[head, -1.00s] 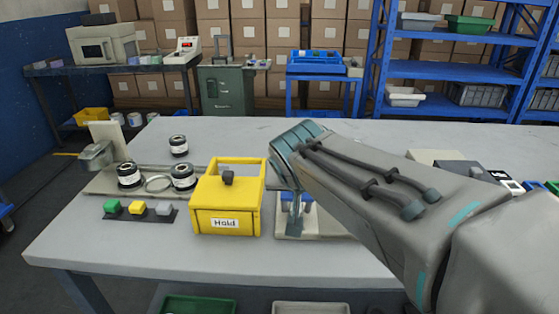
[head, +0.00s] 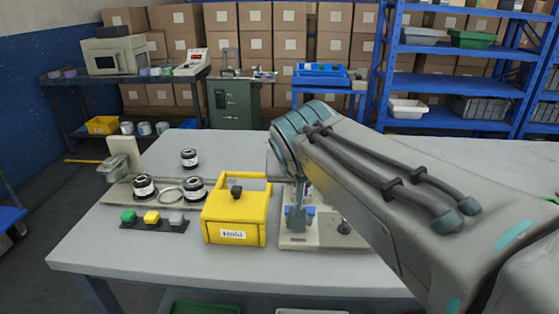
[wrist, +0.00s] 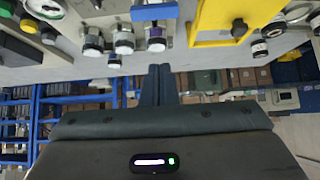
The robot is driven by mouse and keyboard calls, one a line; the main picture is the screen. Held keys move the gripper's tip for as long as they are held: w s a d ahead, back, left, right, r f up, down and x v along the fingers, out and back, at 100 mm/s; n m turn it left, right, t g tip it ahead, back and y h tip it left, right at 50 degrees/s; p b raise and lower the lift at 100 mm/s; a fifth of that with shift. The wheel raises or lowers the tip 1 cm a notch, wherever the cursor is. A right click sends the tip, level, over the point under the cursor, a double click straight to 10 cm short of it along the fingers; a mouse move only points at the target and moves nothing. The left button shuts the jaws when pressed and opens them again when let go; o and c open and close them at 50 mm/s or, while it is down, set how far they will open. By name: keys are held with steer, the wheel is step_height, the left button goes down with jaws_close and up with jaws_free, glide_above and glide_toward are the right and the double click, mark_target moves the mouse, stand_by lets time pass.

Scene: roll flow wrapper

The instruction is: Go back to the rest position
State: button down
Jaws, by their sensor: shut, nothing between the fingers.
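My gripper (wrist: 158,72) shows in the wrist view as two dark fingers side by side, shut and empty, with their tips toward the table's edge. In the head view my grey arm comes in from the right. My gripper (head: 297,222) points down below the teal wrist, in front of a small fixture (head: 325,240) with a pale base and blue parts. Whether it touches the fixture I cannot tell. My arm hides part of the fixture and the table's right side.
A yellow box labelled "Hold" (head: 233,220) stands just left of my gripper. Further left are black-and-white rolls (head: 193,188) and a strip of coloured buttons (head: 152,220). Blue shelves (head: 450,60) stand behind.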

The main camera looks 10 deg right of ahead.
steer(key=shift+d, duration=0.15)
steer(key=s+d+n+g+p, duration=0.1)
steer(key=s+d+g+p, duration=0.1)
steer(key=s+p, duration=0.4)
steer(key=s+d+f+n+g+y+p, duration=0.1)
steer(key=s+d+g+p, duration=0.1)
steer(key=s+p, duration=0.5)
steer(key=shift+f+g+y+p, duration=0.15)
steer(key=shift+g+y+p, duration=0.15)
steer(key=shift+g+p, duration=0.5)
stand_by(2.0)
